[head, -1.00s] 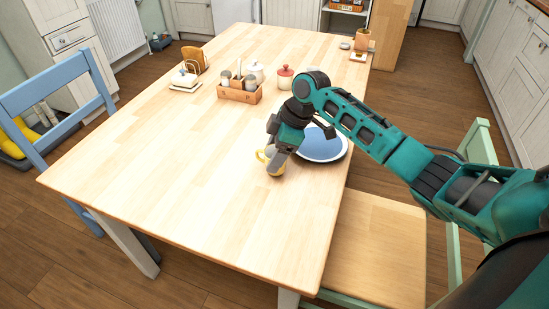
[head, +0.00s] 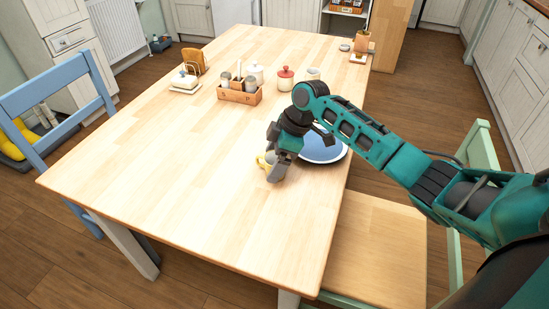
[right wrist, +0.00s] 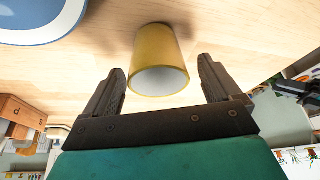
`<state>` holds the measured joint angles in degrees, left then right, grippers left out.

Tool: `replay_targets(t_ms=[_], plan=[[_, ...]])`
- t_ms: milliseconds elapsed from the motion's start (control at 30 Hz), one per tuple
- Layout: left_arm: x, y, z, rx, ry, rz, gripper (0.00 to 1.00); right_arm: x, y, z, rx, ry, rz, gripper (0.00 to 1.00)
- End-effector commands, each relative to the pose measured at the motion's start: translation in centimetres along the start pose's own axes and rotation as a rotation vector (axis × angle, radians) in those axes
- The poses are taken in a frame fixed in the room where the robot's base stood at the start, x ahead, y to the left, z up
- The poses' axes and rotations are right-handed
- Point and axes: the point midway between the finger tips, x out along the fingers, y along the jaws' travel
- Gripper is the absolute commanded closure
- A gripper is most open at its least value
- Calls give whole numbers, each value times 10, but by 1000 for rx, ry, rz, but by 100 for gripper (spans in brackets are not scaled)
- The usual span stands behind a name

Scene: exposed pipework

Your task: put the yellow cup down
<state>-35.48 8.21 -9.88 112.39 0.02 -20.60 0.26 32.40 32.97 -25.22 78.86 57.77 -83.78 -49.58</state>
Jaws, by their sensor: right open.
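The yellow cup (head: 264,160) is on the wooden table (head: 190,150), left of a blue plate. In the head view my right gripper hides most of it. In the right wrist view the cup (right wrist: 160,50) stands with its base on the tabletop and its pale mouth facing the gripper. My right gripper (head: 276,168) is open. Its fingers (right wrist: 161,70) lie either side of the cup's mouth, with a visible gap on each side. My left gripper is not in view.
The blue plate with a white rim (head: 322,146) lies close to the right of the gripper. A wooden caddy (head: 239,96), a red-lidded pot (head: 285,80) and a butter dish (head: 184,83) stand farther back. The table's left and front are clear.

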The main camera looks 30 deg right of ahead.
Motion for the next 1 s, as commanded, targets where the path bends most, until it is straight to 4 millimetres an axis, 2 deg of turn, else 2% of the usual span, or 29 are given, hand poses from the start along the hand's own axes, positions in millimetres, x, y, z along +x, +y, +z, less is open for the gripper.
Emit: replay_targets(t_ms=[167, 500, 633, 800, 1000], plan=[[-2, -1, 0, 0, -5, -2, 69, -14, 1, -1, -1, 0, 2, 9], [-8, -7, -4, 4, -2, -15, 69, -85, 1, -1, 0, 0, 4, 9], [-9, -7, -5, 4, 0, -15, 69, -106, 1, -1, -1, 0, 3, 9], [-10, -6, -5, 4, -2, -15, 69, -120, 0, -1, 0, 1, 1, 9], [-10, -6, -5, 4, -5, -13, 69, -122, 0, -1, 0, 1, -1, 9]])
